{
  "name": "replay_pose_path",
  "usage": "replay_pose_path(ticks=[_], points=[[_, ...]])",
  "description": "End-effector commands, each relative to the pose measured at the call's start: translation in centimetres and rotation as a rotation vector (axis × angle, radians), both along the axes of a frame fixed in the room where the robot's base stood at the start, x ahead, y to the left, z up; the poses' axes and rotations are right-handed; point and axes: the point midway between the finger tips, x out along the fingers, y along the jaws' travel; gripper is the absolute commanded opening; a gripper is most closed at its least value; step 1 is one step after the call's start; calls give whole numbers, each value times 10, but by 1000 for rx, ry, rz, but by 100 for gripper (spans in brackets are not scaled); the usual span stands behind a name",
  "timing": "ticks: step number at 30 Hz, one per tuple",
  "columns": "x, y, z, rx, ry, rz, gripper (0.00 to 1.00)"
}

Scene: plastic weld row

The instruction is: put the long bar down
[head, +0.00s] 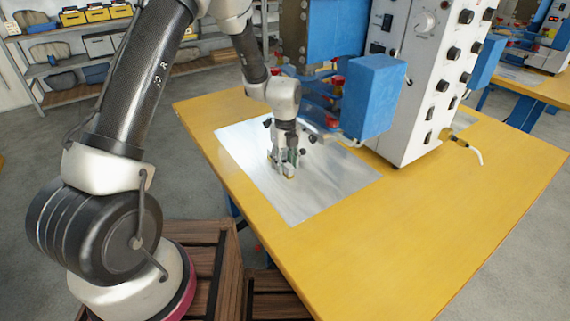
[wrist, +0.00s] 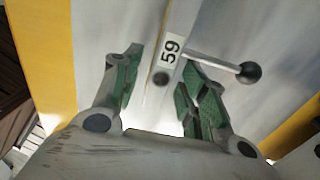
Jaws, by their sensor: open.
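My gripper (head: 284,170) points down, low over the bright metal plate (head: 320,195) on the yellow table. In the wrist view its two green-padded fingers (wrist: 160,95) stand apart. A pale grey bar (wrist: 182,30) with a "59" label reaches from the top of the wrist view to between the fingers. A thin rod with a black ball knob sticks out from it to the right, passing by the right finger. Gaps show between the bar and both pads. In the head view my gripper mostly hides the bar, and I cannot tell whether it touches the plate.
A white control box (head: 412,95) with dark knobs and a blue press block (head: 375,98) stand right behind my gripper. The yellow table (head: 420,235) is clear at the front right. Wooden crates (head: 215,265) stand below its left edge. Shelves (head: 80,62) hold bins at the back left.

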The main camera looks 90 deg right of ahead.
Motion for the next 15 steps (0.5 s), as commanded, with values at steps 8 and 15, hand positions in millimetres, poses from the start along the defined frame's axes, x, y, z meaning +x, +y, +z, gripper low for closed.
replay_pose_path(ticks=[8,15], points=[[0,-1,62,-5,2,0,43],[0,0,102,-2,1,0,43]])
